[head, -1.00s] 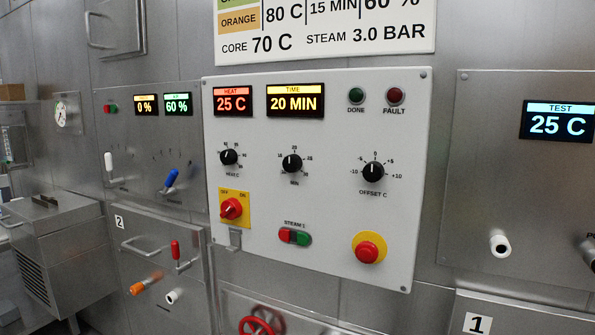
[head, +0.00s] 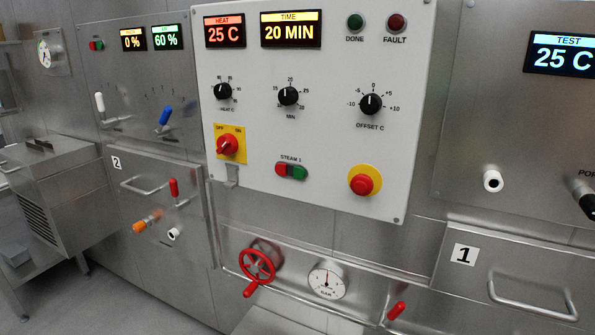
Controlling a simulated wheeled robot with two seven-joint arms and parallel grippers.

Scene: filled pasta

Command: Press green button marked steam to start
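The green button (head: 299,173) is the right half of a small red-and-green pair under the label STEAM 1 (head: 291,159). The red button (head: 282,169) is its left half. The pair is low on the white control panel (head: 245,130), between the red rotary switch (head: 228,145) on its yellow plate and the yellow-ringed red mushroom button (head: 361,184). The panel's displays read HEAT 25 C (head: 224,31) and TIME 20 MIN (head: 291,29). Neither of my grippers is in view.
Below the panel are a red handwheel (head: 257,266), a round BAR gauge (head: 328,281) and a red-handled lever (head: 397,311). A metal door marked 1 with a bar handle (head: 530,304) is at right.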

